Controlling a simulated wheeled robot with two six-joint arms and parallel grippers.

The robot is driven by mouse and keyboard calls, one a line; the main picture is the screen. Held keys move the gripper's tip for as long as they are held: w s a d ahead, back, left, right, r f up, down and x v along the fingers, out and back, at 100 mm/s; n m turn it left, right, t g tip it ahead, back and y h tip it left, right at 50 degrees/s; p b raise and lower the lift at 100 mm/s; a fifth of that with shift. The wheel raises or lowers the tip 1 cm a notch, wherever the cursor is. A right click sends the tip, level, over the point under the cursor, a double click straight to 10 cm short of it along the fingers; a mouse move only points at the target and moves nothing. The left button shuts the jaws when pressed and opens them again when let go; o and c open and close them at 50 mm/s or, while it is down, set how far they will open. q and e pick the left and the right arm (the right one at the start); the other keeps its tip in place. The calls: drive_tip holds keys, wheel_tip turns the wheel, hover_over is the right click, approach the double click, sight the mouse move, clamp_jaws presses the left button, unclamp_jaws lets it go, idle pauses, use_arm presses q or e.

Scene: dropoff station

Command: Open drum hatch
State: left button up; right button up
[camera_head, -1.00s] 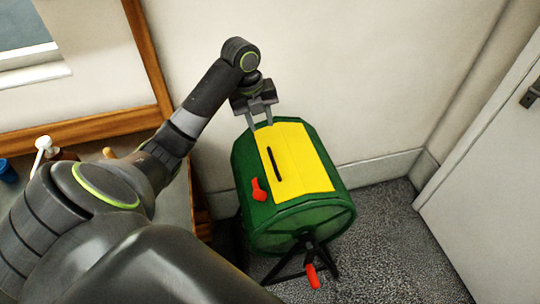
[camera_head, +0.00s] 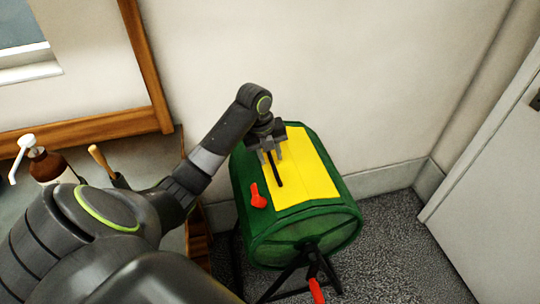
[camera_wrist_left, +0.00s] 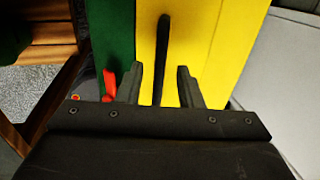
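The green drum (camera_head: 300,220) stands on a black stand at the middle right of the head view. Its yellow hatch (camera_head: 312,172) lies flat on the top and looks closed. A dark bar-like handle (camera_head: 278,178) runs along the hatch. A red latch (camera_head: 258,197) sits on the green body left of the hatch. My left gripper (camera_head: 270,156) is over the hatch at the handle's far end. In the left wrist view its two fingers (camera_wrist_left: 160,84) are apart, with the handle (camera_wrist_left: 161,60) between them and not visibly pinched. The red latch (camera_wrist_left: 109,86) is partly hidden there. My right gripper is not visible.
A red crank grip (camera_head: 317,290) hangs at the drum's near end. A counter with a pump bottle (camera_head: 45,165) is at the left. The wall (camera_head: 320,60) is close behind the drum, and a white door (camera_head: 490,170) stands at the right.

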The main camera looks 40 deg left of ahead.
use_arm(q)
drive_tip(key=shift+f, duration=0.25)
drive_tip(key=c, duration=0.7)
clamp_jaws()
